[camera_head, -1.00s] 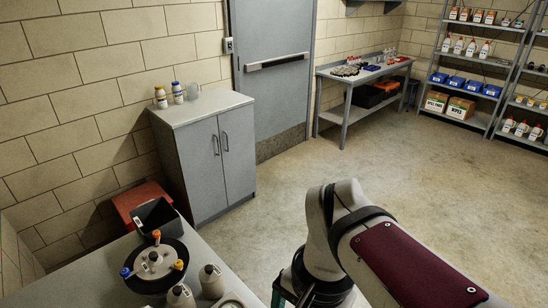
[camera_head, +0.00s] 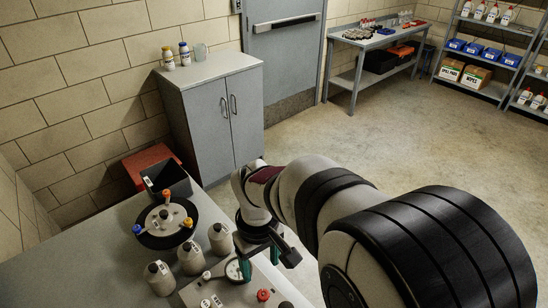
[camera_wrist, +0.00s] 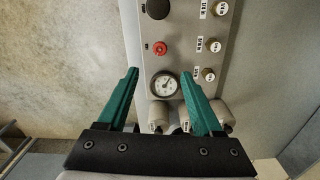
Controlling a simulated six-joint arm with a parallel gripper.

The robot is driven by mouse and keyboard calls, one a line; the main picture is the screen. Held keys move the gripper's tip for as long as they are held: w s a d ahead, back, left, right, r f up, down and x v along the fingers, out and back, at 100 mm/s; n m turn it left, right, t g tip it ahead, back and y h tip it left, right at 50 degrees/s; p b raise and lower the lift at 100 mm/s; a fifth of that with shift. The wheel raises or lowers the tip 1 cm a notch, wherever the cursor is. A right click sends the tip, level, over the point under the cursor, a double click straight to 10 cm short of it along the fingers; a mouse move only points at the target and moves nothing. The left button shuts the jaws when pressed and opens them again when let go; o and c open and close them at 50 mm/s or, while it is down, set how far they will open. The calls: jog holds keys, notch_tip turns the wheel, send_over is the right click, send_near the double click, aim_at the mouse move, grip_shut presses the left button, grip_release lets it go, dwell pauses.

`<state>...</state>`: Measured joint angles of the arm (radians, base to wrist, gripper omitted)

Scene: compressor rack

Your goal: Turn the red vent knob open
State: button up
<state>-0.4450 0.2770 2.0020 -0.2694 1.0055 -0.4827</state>
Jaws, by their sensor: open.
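The red vent knob (camera_head: 263,295) sits on a light panel (camera_head: 212,287) near the bottom of the head view. In the wrist view the red knob (camera_wrist: 160,48) lies beyond my fingertips, roughly centred between them. My gripper (camera_head: 260,263) points down over the panel with its teal fingers apart. In the wrist view my gripper (camera_wrist: 159,74) is open and empty, with a round dial gauge (camera_wrist: 165,84) showing between the fingers. No contact with the knob shows.
Several grey bottles (camera_head: 190,259) stand beside the panel. A black round tray (camera_head: 150,230) holds a hub with orange, yellow and blue knobs. In the wrist view, a black knob (camera_wrist: 157,8) and small pale knobs (camera_wrist: 214,45) flank the red one. A grey cabinet (camera_head: 213,120) stands behind.

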aim_at(263, 294)
notch_tip(263, 294, down, 13)
jog(key=shift+r, duration=0.2)
grip_shut()
